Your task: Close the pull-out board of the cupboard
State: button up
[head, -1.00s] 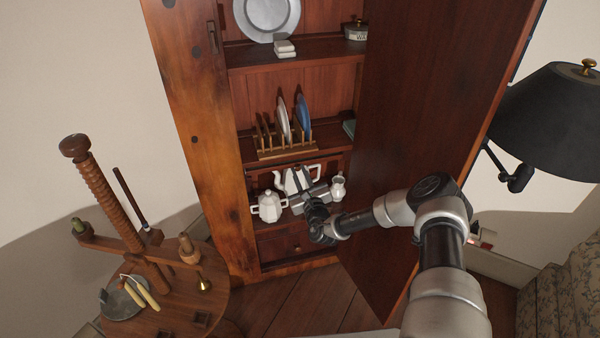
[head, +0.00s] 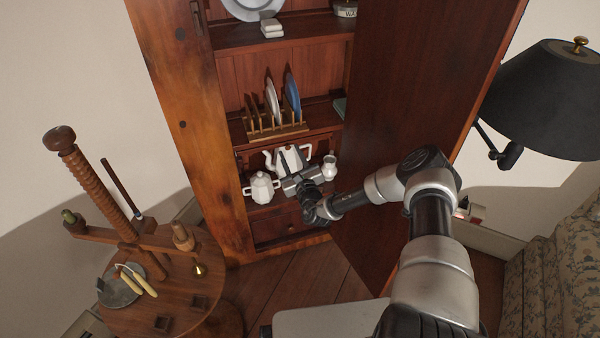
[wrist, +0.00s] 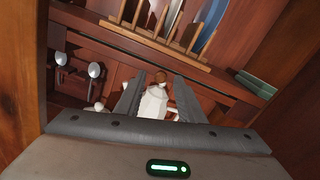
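The tall wooden cupboard (head: 205,160) stands with its right door (head: 415,110) swung open. Its low compartment holds a white teapot (head: 290,157), a white lidded pot (head: 261,188) and a small white jug (head: 330,166). They stand on a low wooden surface (head: 285,208) above a small drawer (head: 282,226); I cannot tell whether this surface is the pull-out board. My gripper (head: 294,180) is in front of the teapot and partly hides it. In the wrist view, its two fingers (wrist: 157,92) are apart, with a white pot (wrist: 154,103) showing between and beyond them.
A plate rack (head: 275,131) with upright plates stands on the shelf above. The open door is close to my arm's right. A round wooden stand (head: 180,290) is at the left, a black lamp (head: 545,100) and a patterned seat (head: 560,240) at the right. Bare floor lies before the cupboard.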

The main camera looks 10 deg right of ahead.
jog(key=p+v, duration=0.3)
jog(key=v, duration=1.2)
jog(key=shift+s, duration=0.3)
